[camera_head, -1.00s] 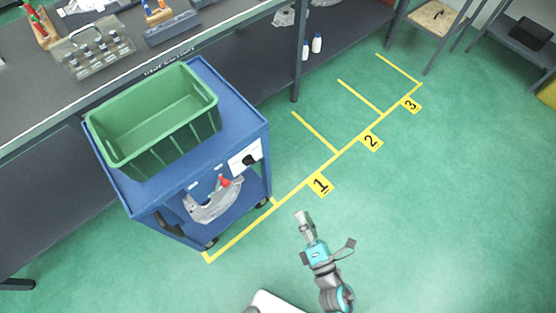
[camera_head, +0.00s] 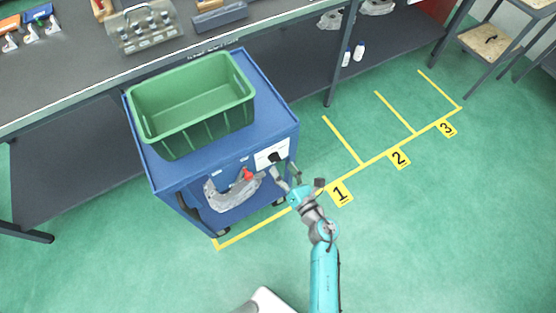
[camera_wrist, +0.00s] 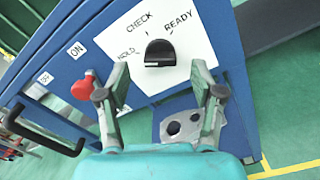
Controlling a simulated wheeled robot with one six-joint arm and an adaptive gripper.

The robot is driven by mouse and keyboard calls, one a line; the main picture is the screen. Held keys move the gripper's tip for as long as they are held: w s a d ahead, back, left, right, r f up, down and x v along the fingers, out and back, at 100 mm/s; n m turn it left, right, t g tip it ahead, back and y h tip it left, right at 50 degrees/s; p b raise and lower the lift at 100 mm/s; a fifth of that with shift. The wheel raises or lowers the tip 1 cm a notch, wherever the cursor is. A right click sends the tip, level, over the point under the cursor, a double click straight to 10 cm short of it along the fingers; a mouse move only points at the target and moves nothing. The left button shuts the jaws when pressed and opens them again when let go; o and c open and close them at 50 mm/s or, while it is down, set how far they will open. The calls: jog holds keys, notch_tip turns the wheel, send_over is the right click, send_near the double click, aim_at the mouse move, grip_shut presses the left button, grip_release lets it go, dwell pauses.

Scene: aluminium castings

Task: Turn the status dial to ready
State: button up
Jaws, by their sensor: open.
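The status dial (camera_wrist: 158,53) is a black knob on a white label plate (camera_wrist: 190,42) marked HOLD, CHECK and READY, on the side of the blue cart. I cannot clearly tell which mark it points to. The dial also shows in the head view (camera_head: 275,158), partly close behind my fingers. My gripper (camera_head: 286,172) is open in front of the plate. In the wrist view its fingers (camera_wrist: 160,78) stand wide to either side of and below the dial, apart from it, with nothing between them.
A red switch handle (camera_wrist: 82,88) sits left of the dial, near an ON label. A black cart handle (camera_wrist: 45,132) is further left. A green crate (camera_head: 190,140) stands on the blue cart (camera_head: 280,120). A grey casting (camera_head: 232,197) is below. Floor at right is open.

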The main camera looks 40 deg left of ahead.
aim_at(278, 161)
jog(key=shift+x, duration=2)
jog(key=c, duration=1.1)
